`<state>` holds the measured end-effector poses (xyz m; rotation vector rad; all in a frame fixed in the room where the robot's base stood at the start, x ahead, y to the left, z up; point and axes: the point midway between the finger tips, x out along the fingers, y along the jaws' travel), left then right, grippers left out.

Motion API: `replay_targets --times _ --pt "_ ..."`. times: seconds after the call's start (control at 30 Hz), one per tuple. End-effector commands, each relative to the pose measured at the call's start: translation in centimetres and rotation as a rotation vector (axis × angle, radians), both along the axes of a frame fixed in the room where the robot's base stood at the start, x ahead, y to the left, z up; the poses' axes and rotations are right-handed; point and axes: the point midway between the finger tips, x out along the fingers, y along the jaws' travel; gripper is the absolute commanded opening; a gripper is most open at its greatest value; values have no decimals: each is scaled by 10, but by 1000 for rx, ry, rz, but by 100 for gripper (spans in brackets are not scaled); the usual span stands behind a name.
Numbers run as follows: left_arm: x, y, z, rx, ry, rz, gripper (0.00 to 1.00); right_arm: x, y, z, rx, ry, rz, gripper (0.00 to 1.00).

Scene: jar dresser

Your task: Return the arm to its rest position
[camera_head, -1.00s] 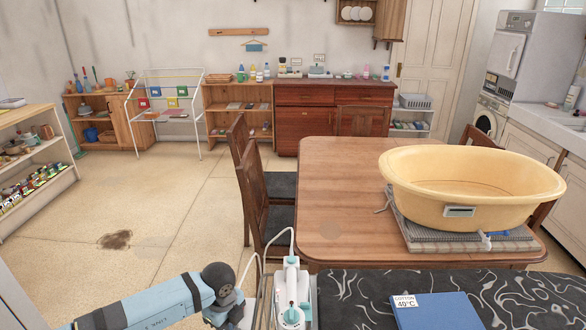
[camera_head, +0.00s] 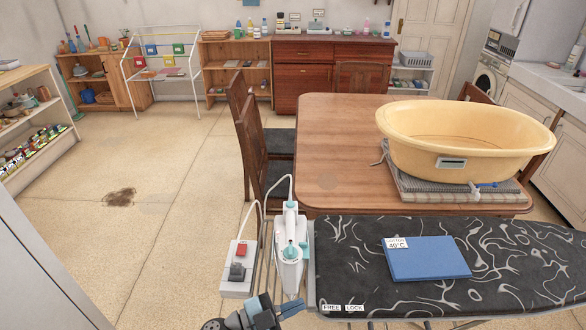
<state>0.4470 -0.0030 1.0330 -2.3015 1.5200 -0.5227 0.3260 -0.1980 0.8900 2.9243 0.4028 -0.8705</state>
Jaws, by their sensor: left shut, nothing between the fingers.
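My left gripper (camera_head: 285,309) shows at the bottom edge, left of centre. It is shut and empty, just below a white and teal steam iron (camera_head: 290,245). I cannot tell whether it touches the iron's base. Only the hand end of my left arm is in the picture; the rest is cut off below. My right gripper is not in view.
A patterned ironing board (camera_head: 350,285) at the bottom right carries a folded blue cloth (camera_head: 430,260). A grey box with a red switch (camera_head: 240,262) is left of the iron. Beyond are a wooden table (camera_head: 330,150), a yellow tub (camera_head: 400,160) and chairs.

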Motion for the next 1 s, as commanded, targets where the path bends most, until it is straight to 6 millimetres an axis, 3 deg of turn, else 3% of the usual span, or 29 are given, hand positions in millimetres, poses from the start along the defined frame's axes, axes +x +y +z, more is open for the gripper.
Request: replay_targets --times 0.13,0.2,0.3,0.43,0.6,0.9,1.0 --pt "-1 59 -16 -135 174 412 0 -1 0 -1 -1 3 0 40" --pt "-9 92 -37 -135 289 589 0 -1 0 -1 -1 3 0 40" --pt "-34 137 -74 -87 474 788 0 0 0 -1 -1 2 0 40" --pt "-78 177 -115 5 695 928 0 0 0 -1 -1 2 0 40" --pt "-116 198 -141 81 853 977 0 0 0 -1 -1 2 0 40" --pt "-122 201 -145 96 881 979 0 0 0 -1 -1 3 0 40" --pt "-122 201 -145 95 880 979 0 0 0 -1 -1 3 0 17"
